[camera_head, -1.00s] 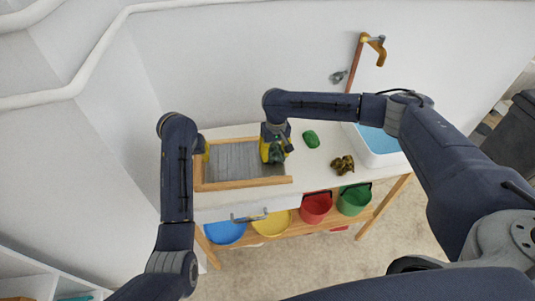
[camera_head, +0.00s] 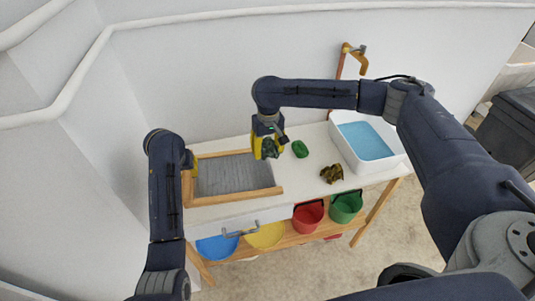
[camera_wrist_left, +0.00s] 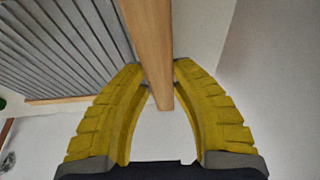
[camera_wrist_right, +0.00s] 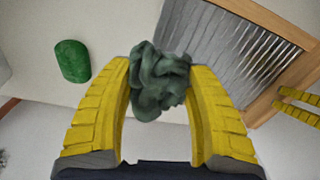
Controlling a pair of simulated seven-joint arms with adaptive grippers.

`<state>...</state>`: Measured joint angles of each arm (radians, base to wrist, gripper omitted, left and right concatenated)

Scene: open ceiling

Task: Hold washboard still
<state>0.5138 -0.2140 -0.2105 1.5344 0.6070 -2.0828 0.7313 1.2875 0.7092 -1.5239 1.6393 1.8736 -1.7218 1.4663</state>
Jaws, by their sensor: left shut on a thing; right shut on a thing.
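The washboard has a grey ridged panel (camera_head: 232,174) in a light wooden frame and lies on the white table. My left gripper (camera_head: 191,161) is shut on the frame's left rail. In the left wrist view the wooden rail (camera_wrist_left: 150,45) runs between its yellow fingers (camera_wrist_left: 158,88). My right gripper (camera_head: 267,150) is shut on a crumpled dark green cloth (camera_wrist_right: 160,80), held above the washboard's right back corner, seemingly clear of the board. The cloth shows between the yellow fingers (camera_wrist_right: 160,95) in the right wrist view. The ridged panel (camera_wrist_right: 225,45) is also visible there.
A green block (camera_head: 300,149) and a brown crumpled item (camera_head: 332,174) lie right of the washboard. A white basin of blue water (camera_head: 340,130) stands further right under a copper tap (camera_head: 352,55). Several coloured buckets, including a red one (camera_head: 308,217), sit below the tabletop.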

